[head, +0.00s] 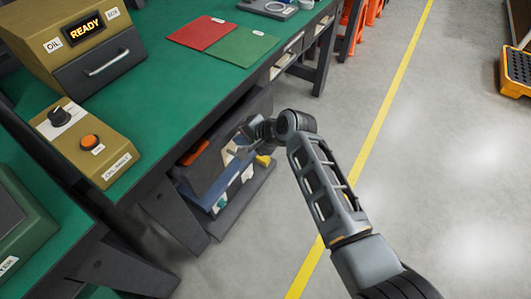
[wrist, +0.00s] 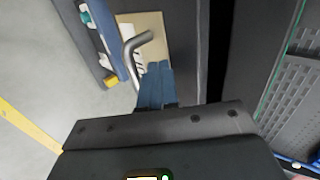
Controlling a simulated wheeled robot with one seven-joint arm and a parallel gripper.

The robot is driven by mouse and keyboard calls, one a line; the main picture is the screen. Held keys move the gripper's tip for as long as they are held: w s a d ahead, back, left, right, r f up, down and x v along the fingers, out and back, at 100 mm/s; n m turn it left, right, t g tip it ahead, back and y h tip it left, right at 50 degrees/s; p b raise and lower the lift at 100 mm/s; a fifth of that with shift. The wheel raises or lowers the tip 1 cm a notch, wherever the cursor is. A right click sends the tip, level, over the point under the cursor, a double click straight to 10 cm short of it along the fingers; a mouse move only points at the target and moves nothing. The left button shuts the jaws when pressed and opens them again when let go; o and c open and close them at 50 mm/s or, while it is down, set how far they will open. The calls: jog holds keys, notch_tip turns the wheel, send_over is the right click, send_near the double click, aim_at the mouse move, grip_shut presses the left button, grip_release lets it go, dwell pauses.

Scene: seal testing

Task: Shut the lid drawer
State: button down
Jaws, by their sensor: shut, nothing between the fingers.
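My gripper (head: 238,150) is low beside the bench, at the open storage under the bench top. In the wrist view its blue fingers (wrist: 156,78) are shut and empty. A bent silver handle (wrist: 129,60) is right beside the fingertips and partly overlapped by them; I cannot tell whether they touch. Behind it are a beige and white label and a dark panel (wrist: 184,50), probably the lid drawer's front. I cannot tell how far the drawer stands out. In the head view my arm hides part of this area.
The green-topped bench (head: 180,85) carries an oil box (head: 60,35), a control box (head: 85,145) and red and green sheets. Under it are a blue strip (head: 217,188), an orange item (head: 194,152) and a yellow piece (head: 263,160).

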aim_at(225, 130)
jog(key=shift+w+a+b, duration=0.45)
jog(key=shift+w+a, duration=0.45)
jog(key=shift+a, duration=0.3)
jog(key=shift+w+a+b, duration=0.45)
jog(key=shift+w+a, duration=0.4)
jog(key=shift+a, duration=0.35)
